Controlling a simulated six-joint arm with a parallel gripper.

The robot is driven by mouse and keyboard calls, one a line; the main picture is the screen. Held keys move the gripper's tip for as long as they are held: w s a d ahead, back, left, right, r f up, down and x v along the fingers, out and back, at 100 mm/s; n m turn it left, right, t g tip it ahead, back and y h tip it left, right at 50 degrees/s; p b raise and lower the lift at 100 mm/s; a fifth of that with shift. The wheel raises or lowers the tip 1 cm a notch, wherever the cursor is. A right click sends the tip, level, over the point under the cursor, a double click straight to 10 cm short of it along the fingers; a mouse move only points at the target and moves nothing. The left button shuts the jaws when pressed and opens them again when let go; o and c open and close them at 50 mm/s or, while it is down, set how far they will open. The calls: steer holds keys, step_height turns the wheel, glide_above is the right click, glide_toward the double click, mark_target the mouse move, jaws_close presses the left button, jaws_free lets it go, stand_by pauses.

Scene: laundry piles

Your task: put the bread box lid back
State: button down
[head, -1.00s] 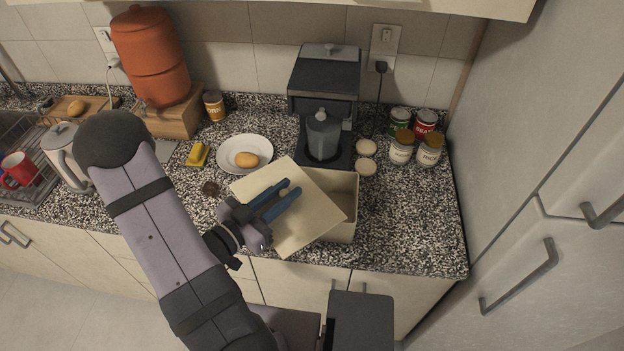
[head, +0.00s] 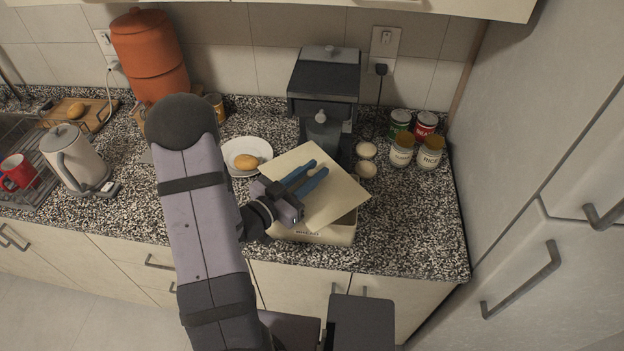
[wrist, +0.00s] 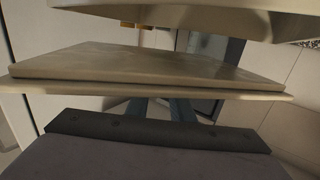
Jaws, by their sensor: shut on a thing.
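The cream bread box lid (head: 325,178) is held in my gripper (head: 312,176), whose blue fingers are shut on it from the left. The lid sits above the cream bread box (head: 325,236), turned at an angle to it and covering most of its opening. The box's front with dark lettering shows below the lid. I cannot tell whether the lid touches the rim. In the wrist view the lid (wrist: 150,65) spans the picture in front of the fingers.
Behind the lid stands a dark coffee machine (head: 325,75). Two pale round things (head: 366,150) and several cans (head: 430,150) are to the right. A plate (head: 236,152) with a bread roll (head: 246,161) is at the left. The counter's right front (head: 415,235) is clear.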

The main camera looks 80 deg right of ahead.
steer(key=shift+f+p, duration=0.5)
steer(key=shift+f, duration=1)
steer(key=shift+f+b, duration=0.45)
steer(key=c, duration=1.5)
jaws_free()
steer(key=shift+c, duration=0.2)
